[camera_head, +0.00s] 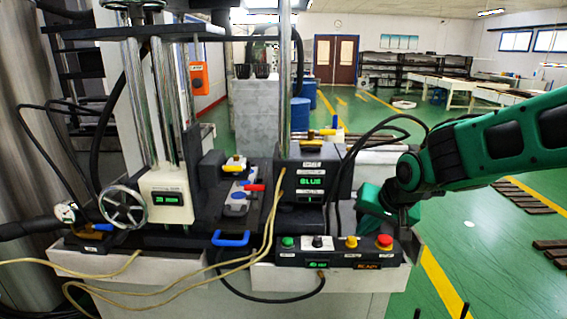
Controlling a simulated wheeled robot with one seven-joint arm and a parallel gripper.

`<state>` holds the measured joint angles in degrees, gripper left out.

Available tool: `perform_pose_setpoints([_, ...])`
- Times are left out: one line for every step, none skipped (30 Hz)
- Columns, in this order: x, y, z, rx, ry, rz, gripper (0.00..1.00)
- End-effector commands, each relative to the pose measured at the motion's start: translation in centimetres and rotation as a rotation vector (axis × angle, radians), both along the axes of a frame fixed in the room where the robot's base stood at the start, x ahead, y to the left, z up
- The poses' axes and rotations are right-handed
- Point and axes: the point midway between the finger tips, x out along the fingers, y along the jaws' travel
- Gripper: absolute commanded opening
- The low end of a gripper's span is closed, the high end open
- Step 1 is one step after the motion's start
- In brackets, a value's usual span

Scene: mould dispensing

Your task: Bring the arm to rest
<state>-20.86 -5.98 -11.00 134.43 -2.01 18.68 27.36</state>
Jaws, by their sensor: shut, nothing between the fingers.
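My green arm (500,140) reaches in from the right, bent down at the wrist. My gripper (370,215) is at its end, shut and empty, just above and behind the right part of the control panel (335,256). Its fingertips are small and dark here, and I cannot tell whether they touch anything. The panel has a green button (287,241), a black knob (317,241), a yellow button (351,242) and a red button (384,241). Behind it stands a dark box (312,182) with a green display reading "BLUB".
A press with steel columns (160,95), a handwheel (123,206) and a white display unit (168,197) stands at left. Cream hoses (265,235) and black cables cross the bench. The green floor (500,255) at right is mostly open, with dark slatted pieces (552,247).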

Motion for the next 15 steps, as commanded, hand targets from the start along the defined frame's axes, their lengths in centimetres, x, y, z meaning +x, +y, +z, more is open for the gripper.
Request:
perform_pose_setpoints([-1.5, -3.1, 0.1, -0.025, 0.032, -0.033, 0.00])
perform_pose_setpoints([-2.6, -4.8, 0.0, -0.042, 0.055, -0.048, 0.00])
perform_pose_setpoints([-4.1, -6.9, -0.1, -0.061, 0.087, -0.066, 0.00])
perform_pose_setpoints([-5.4, -8.4, -0.2, -0.075, 0.112, -0.082, 0.00])
perform_pose_setpoints([-6.7, -9.9, -0.3, -0.088, 0.139, -0.096, 0.00])
perform_pose_setpoints([-8.6, -11.7, -0.4, -0.101, 0.174, -0.113, 0.00])
perform_pose_setpoints([-10.0, -13.1, -0.5, -0.110, 0.203, -0.128, 0.00])
perform_pose_setpoints([-11.6, -14.3, -0.6, -0.116, 0.232, -0.141, 0.00])
perform_pose_setpoints([-13.8, -15.7, -0.7, -0.122, 0.271, -0.159, 0.00])
perform_pose_setpoints([-15.4, -16.7, -0.8, -0.125, 0.301, -0.174, 0.00])
perform_pose_setpoints([-17.1, -17.6, -0.8, -0.125, 0.332, -0.185, 0.00])
perform_pose_setpoints([-19.3, -18.5, -0.9, -0.123, 0.370, -0.200, 0.00])
perform_pose_setpoints([-20.9, -19.0, -1.0, -0.120, 0.398, -0.209, 0.00])
perform_pose_setpoints([-22.3, -19.5, -1.1, -0.116, 0.423, -0.217, 0.00])
perform_pose_setpoints([-24.1, -19.9, -1.1, -0.109, 0.452, -0.229, 0.00])
